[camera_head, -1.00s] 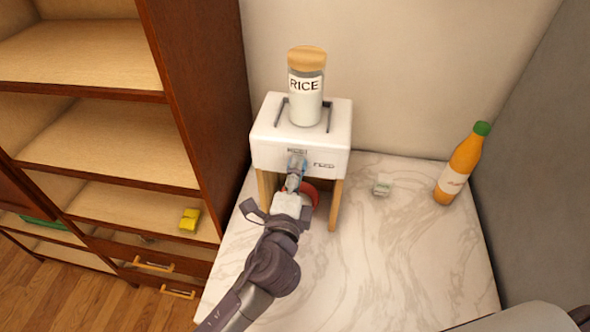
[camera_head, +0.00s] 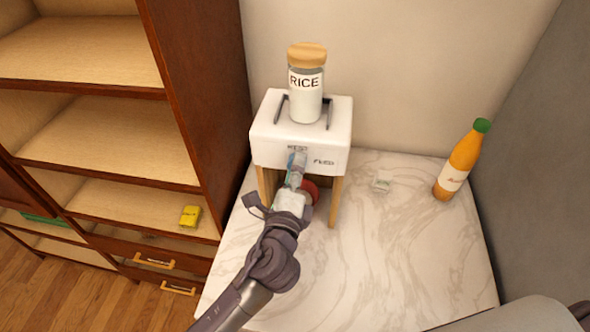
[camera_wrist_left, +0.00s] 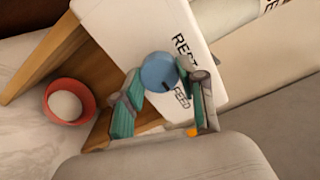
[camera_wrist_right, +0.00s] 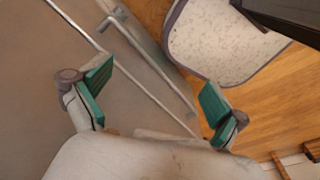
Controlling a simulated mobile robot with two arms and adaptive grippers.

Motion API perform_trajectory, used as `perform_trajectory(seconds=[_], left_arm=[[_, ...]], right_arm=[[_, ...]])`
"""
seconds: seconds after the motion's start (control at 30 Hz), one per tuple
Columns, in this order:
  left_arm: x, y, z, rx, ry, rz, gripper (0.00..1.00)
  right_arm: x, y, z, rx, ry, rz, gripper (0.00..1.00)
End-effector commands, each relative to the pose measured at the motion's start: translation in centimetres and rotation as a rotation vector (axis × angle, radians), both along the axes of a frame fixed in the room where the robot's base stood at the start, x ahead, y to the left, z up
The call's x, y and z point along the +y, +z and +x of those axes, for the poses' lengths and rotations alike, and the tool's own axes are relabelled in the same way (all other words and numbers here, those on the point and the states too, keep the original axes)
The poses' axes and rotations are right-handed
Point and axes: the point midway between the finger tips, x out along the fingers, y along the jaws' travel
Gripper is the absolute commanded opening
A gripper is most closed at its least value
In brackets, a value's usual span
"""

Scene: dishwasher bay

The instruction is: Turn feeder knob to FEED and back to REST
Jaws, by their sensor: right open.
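The white feeder (camera_head: 270,140) stands on wooden legs on the marble counter, with a RICE jar (camera_head: 306,95) on top. Its front has REST and FEED labels. The round blue knob (camera_wrist_left: 159,72) shows in the left wrist view; a dark mark at its lower right faces FEED. My left gripper (camera_head: 297,165) is at the knob in the head view. In the left wrist view its fingers (camera_wrist_left: 160,85) are drawn in on both sides of the knob and appear shut on it. My right gripper (camera_wrist_right: 150,95) is open and empty, away from the feeder.
A red bowl (camera_head: 310,190) sits under the feeder, partly behind my left arm. A wooden shelf (camera_head: 195,110) rises at left. The counter's front right is clear.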

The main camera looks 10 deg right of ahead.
Motion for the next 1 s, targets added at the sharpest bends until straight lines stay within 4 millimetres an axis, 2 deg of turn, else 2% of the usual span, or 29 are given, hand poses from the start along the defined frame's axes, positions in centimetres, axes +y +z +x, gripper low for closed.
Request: perform_trajectory(seconds=[0.03,0.13,0.4,0.53,0.67,1.0], left_arm=[[0.0,0.1,0.0,-0.002,0.001,0.000,0.50],[0.0,0.0,0.0,-0.001,0.000,0.000,0.65],[0.0,0.0,0.0,0.001,0.000,-0.002,0.65],[0.3,0.0,-0.7,0.001,0.000,-0.002,0.65],[1.1,-0.1,-2.5,0.002,-0.001,-0.001,0.65],[3.8,-0.1,-9.0,0.004,0.000,-0.001,0.65]], right_arm=[[0.0,0.0,0.0,0.000,0.000,0.000,0.98],[0.0,0.0,0.0,0.000,0.000,0.000,0.98],[-0.2,0.0,-0.1,0.001,0.000,-0.002,0.98],[-0.3,0.0,-0.1,0.001,0.000,-0.003,0.98],[-0.1,0.0,-0.1,0.001,0.000,-0.001,0.98],[0.0,0.0,0.0,0.001,-0.001,0.000,0.98]])
